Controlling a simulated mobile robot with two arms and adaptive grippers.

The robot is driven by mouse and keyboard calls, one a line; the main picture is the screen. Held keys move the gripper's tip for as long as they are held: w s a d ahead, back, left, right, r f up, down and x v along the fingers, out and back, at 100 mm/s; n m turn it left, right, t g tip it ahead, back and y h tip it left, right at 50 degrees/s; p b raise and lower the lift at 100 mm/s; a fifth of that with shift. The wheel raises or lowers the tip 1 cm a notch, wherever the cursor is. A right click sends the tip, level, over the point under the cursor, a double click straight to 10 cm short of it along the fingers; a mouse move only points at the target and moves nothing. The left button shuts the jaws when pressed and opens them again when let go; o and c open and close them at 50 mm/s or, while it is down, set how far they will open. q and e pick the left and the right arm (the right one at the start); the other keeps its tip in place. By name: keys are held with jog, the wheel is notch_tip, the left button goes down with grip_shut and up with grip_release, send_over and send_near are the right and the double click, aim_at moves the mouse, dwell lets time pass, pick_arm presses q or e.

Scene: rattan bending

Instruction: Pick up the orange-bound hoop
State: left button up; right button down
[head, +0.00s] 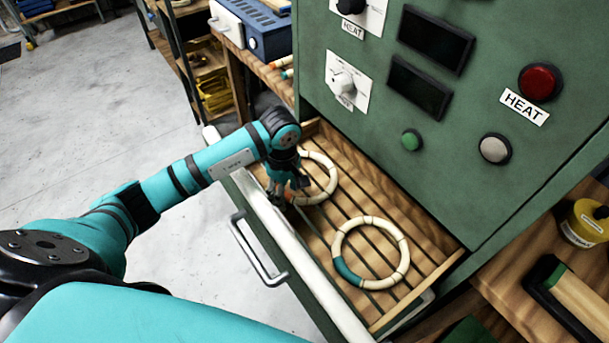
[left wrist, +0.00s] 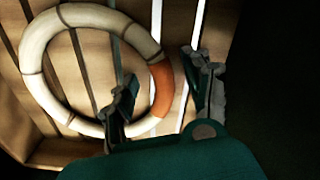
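The orange-bound hoop (head: 333,176) is a pale ring with dark joints. It lies on the slatted floor of the open drawer (head: 372,312), on the far left side. In the left wrist view the hoop (left wrist: 38,50) shows its orange binding (left wrist: 162,88) on the right. My left gripper (head: 291,191) is over the hoop's near-left part. In the left wrist view my left gripper (left wrist: 162,90) is open, one finger over the inside of the ring and one outside it, with the binding between them. Whether they touch it I cannot tell. My right gripper is not in view.
A second pale hoop with a teal binding (head: 346,270) lies nearer in the drawer. The drawer's pale front edge (head: 292,249) and metal handle (head: 258,258) are close to my left arm. The green heater panel (head: 380,120) rises behind the drawer.

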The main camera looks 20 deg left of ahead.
pick_arm(q)
grip_shut()
